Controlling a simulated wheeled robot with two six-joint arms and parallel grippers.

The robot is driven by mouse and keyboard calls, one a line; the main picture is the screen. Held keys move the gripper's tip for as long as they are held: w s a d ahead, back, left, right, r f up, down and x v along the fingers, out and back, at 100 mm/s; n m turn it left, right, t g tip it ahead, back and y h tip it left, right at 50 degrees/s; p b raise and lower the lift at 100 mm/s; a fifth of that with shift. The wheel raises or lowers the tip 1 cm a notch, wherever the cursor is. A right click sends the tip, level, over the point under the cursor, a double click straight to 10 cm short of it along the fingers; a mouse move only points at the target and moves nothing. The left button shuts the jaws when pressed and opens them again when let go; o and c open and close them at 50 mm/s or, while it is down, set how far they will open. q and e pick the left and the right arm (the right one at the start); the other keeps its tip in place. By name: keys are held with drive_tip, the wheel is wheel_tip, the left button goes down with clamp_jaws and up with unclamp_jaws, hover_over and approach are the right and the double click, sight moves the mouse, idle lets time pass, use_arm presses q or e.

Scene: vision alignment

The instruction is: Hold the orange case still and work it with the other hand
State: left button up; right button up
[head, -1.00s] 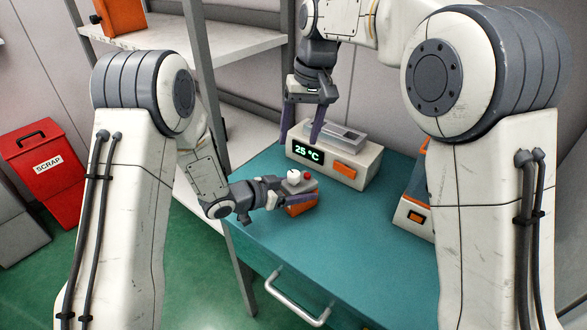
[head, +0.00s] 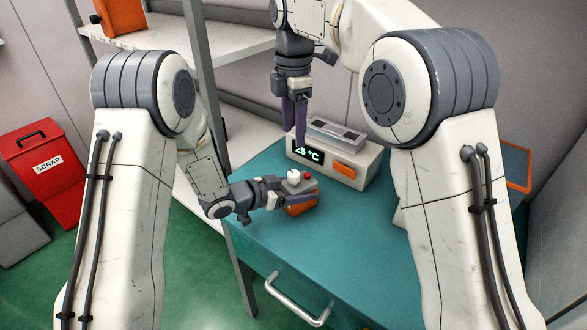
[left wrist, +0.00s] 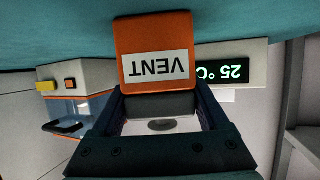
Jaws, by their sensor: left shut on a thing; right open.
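The orange case (head: 300,209) sits at the table's left edge in the head view. Its grey top carries a white knob (head: 293,175) and a red button (head: 308,176). My left gripper (head: 297,198) is shut on the case from the left. In the left wrist view the orange case (left wrist: 156,30) shows between the fingers, with a VENT label upside down; its knob and button are hidden there. My right gripper (head: 295,142) is open and empty, pointing down above and behind the case, in front of the grey device.
A grey device (head: 366,158) with a 25 °C display and orange button stands behind the case. A blue and orange unit (head: 517,168) at the right is mostly hidden by my right arm. The teal table (head: 350,235) is clear in front. A red SCRAP bin (head: 45,180) stands left.

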sight(294, 173)
wheel_tip(294, 173, down, 12)
drive_tip(key=shift+r, duration=0.15)
idle(0.3)
clamp_jaws()
